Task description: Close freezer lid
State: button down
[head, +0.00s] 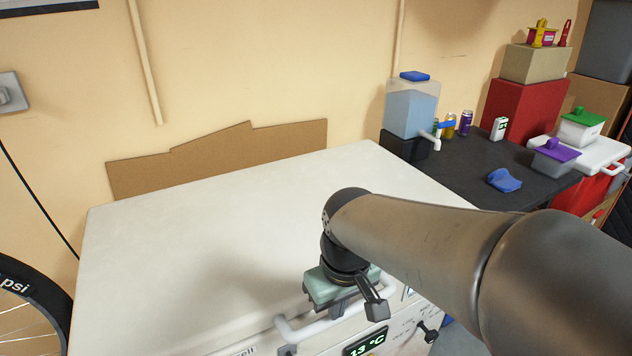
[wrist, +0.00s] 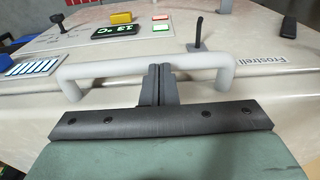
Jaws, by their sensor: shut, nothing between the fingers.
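The freezer's white lid (head: 220,225) lies flat in the head view and looks down on the body. A pale bar handle (head: 297,330) sits at its front edge; the handle also crosses the wrist view (wrist: 105,69). My gripper (head: 338,308) is at the handle, over the front edge. In the wrist view my gripper's fingers (wrist: 157,74) are together with nothing between them, right at the handle's middle; whether they touch it I cannot tell. The front panel shows a green temperature display (head: 366,342). My arm hides the lid's right front part.
A dark table (head: 465,175) stands right of the freezer, with a blue-capped water container (head: 411,108), cans and a blue cloth (head: 504,180). A red cooler with a white lid (head: 590,160) is farther right. A bicycle wheel (head: 40,290) stands at the left. The lid's top is clear.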

notch_tip(320, 180, up, 13)
jog(key=s+d+p, duration=0.1)
jog(key=s+p, duration=0.1)
jog(key=p, duration=0.9)
jog(key=s+d+f+m+p, duration=0.3)
jog(key=s+d+m, duration=0.1)
jog(key=s+d, duration=0.2)
jog(key=shift+g+p, duration=0.3)
